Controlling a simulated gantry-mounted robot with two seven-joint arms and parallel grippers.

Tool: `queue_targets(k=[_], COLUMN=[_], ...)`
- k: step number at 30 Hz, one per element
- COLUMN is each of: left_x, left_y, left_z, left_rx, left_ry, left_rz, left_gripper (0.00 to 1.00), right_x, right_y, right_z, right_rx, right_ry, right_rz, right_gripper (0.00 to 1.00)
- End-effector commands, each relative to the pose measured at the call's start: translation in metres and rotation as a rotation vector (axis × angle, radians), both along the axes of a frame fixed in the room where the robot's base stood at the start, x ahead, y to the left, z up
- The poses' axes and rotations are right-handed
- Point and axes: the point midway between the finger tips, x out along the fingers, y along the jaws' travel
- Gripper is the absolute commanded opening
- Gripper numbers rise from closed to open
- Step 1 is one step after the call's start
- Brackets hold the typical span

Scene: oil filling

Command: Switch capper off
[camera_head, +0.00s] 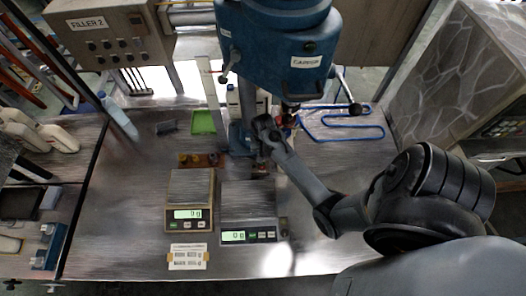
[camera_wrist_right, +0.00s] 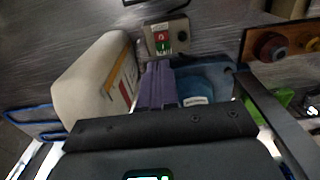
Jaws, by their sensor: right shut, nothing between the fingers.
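The capper (camera_head: 285,45) is a blue machine head with a white label, at the top middle of the head view. Its switch box (camera_wrist_right: 164,40) is a small grey plate with a green and a red button, at the top middle of the wrist view. It is small and partly hidden by my arm in the head view. My right gripper (camera_wrist_right: 158,68) is shut and empty, its fingertips pointing at the switch box just below the buttons. I cannot tell whether they touch it. In the head view the right gripper (camera_head: 262,150) is beside the capper's column. My left gripper is not in view.
A white container (camera_wrist_right: 88,85) stands close left of the fingers in the wrist view. Two scales (camera_head: 190,190) (camera_head: 248,205) sit in front of the capper. A board with coloured knobs (camera_wrist_right: 280,42) is to the right. The metal table's left front is clear.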

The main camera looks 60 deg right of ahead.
Motion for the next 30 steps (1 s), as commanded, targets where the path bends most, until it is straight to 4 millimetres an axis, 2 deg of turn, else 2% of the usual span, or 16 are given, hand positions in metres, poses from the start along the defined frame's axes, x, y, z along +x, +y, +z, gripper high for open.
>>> queue_targets(k=[8, 14, 20, 21, 30], left_x=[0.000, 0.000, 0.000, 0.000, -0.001], left_y=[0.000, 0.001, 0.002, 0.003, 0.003], left_z=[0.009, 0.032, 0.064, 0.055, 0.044], left_rx=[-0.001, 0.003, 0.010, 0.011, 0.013], left_ry=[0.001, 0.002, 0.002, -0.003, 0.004], left_rz=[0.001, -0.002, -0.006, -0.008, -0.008], left_gripper=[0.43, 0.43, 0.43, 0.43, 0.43], right_x=[0.000, 0.000, 0.000, 0.000, -0.004], right_y=[0.001, 0.003, 0.007, 0.007, 0.015], right_z=[0.007, 0.026, 0.050, 0.050, 0.108], right_rx=[0.000, 0.001, 0.001, -0.003, -0.003], right_ry=[0.000, 0.001, 0.001, -0.003, -0.003], right_rz=[0.000, 0.002, 0.006, 0.006, 0.007], right_gripper=[0.00, 0.00, 0.00, 0.00, 0.00])
